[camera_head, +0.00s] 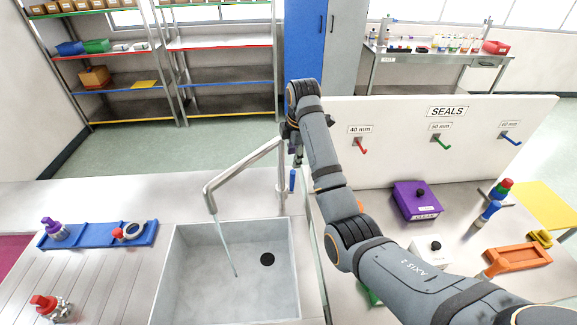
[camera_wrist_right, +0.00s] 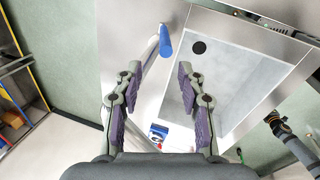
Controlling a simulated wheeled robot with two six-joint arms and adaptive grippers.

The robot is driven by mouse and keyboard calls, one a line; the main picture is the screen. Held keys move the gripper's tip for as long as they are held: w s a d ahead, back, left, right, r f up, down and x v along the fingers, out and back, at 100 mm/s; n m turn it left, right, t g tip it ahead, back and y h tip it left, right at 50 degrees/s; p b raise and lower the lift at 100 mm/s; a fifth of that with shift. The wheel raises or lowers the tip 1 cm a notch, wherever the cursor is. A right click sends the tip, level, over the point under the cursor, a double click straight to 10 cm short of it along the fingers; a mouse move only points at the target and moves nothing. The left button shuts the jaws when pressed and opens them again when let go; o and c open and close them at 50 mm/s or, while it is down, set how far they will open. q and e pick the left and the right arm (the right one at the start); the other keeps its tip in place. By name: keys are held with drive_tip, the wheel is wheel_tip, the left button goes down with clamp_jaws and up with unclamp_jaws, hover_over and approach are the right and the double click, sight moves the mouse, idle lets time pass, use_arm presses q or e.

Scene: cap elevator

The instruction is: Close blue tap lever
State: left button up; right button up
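The tap (camera_head: 235,172) rises behind the sink, and a thin stream of water (camera_head: 228,248) runs from its spout. Its blue lever (camera_head: 292,181) hangs at the right end of the tap, just below my right gripper (camera_head: 293,140). In the right wrist view, the blue lever (camera_wrist_right: 166,41) lies ahead of the two fingers of my right gripper (camera_wrist_right: 158,72). The fingers are spread with nothing between them and look apart from the lever. A dark arm end, seemingly my left gripper (camera_wrist_right: 276,119), shows at the right wrist view's edge; its fingers are unclear.
The sink (camera_head: 190,285) has a dark drain. A blue rack (camera_head: 85,238) with purple and red-topped parts lies left. A white SEALS panel (camera_head: 400,115) with hooks stands right of my arm, with a purple box (camera_head: 412,202), an orange tray (camera_head: 515,258) and a bottle before it.

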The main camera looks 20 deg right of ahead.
sight(293, 171)
drive_tip(key=p+x, duration=0.2)
drive_tip(key=x, duration=0.1)
drive_tip(key=p+x, duration=0.1)
drive_tip(key=x, duration=0.1)
drive_tip(key=shift+s+f, duration=0.15)
drive_tip(key=shift+s, duration=0.2)
drive_tip(key=x, duration=0.2)
drive_tip(key=shift+w+f+p, duration=0.1)
drive_tip(key=shift+f+p, duration=0.25)
drive_tip(key=shift+f, duration=0.05)
drive_tip(key=shift+d+f, duration=0.1)
drive_tip(key=shift+f, duration=0.55)
drive_tip(key=shift+c, duration=0.2)
clamp_jaws()
use_arm(q)
drive_tip(key=s+r, duration=0.1)
drive_tip(key=r, duration=0.1)
drive_tip(key=s+r, duration=0.1)
drive_tip(key=s, duration=0.1)
drive_tip(key=shift+r, duration=0.4)
